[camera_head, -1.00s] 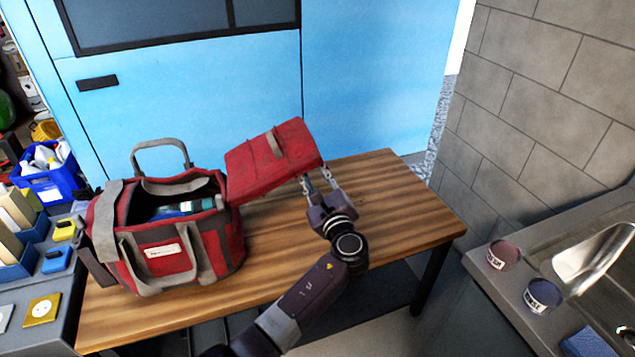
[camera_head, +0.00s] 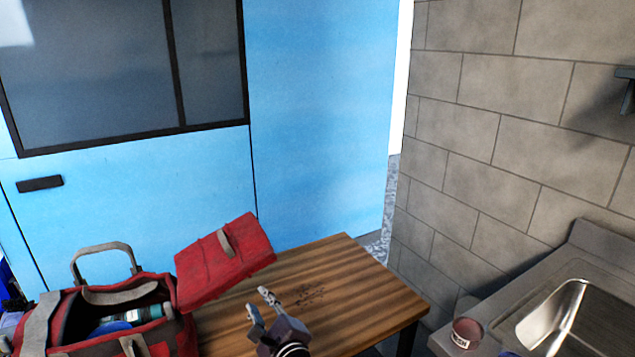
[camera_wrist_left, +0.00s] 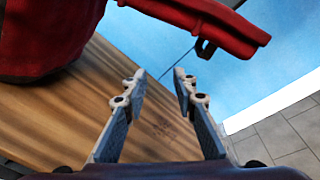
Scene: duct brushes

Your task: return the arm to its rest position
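My left gripper (camera_head: 260,308) is open and empty above the wooden table, to the lower right of the bag's red lid flap. The left wrist view shows its two fingers (camera_wrist_left: 158,85) apart with nothing between them. The red and grey tool bag (camera_head: 165,338) stands on the table at the lower left, with its lid (camera_head: 225,262) swung open to the right. The lid also shows along the top of the left wrist view (camera_wrist_left: 200,22), apart from the fingers. My right gripper is not in view.
The wooden table (camera_head: 345,290) is clear right of the bag. A blue door (camera_head: 320,130) stands behind it. A grey block wall (camera_head: 480,150) is at the right, with a metal sink (camera_head: 575,325) and a reddish cup (camera_head: 467,333) on the counter.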

